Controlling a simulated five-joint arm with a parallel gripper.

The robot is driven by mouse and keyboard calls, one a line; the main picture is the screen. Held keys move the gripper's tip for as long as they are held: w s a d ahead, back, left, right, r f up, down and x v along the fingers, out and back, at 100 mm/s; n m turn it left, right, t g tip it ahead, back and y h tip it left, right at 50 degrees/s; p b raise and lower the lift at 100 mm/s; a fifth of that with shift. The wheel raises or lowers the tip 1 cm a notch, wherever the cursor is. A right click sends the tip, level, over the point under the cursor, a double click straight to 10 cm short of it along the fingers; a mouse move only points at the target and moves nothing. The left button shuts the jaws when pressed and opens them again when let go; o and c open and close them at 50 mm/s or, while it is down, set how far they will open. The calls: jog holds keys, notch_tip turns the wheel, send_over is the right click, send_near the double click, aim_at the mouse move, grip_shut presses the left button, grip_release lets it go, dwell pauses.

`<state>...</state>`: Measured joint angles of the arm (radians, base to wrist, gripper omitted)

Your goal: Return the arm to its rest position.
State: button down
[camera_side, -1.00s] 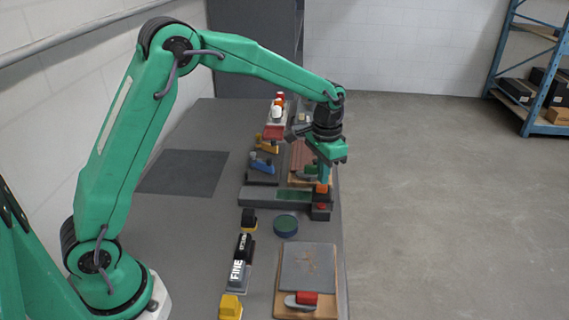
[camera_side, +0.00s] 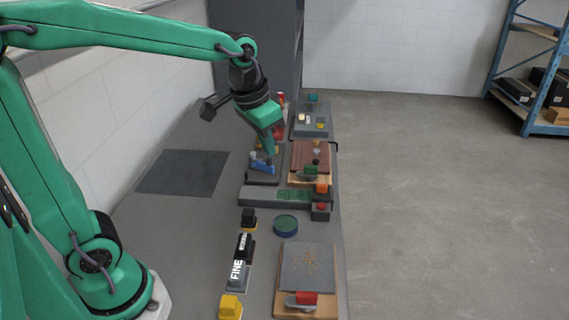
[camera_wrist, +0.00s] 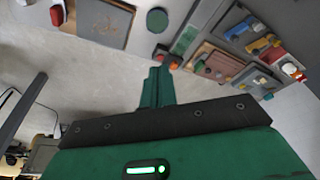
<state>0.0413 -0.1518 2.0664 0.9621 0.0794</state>
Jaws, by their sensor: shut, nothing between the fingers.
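My gripper (camera_side: 272,150) is green, shut and empty. In the side view it hangs above the far half of the bench, in front of a dark pad with a small blue and yellow item (camera_side: 262,165); I cannot tell how high above the pad its tips are. In the wrist view the closed fingers (camera_wrist: 157,82) stick out past a dark plate, with nothing between them. My arm is bent, with its forearm nearly level at the upper left.
The grey bench (camera_side: 190,230) carries a grey slab on a wooden board (camera_side: 306,268), a round green disc (camera_side: 286,225), a block marked FINE (camera_side: 238,272) and a brown board (camera_side: 311,156). A dark mat (camera_side: 183,172) lies flat at left. Blue shelving (camera_side: 536,80) stands far right.

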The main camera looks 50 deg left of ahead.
jog(key=s+a+n+t, duration=0.1)
jog(key=s+t, duration=0.1)
jog(key=s, duration=1.1)
jog(key=shift+s+a+t, duration=0.25)
jog(key=shift+s+t, duration=0.05)
dwell(0.6)
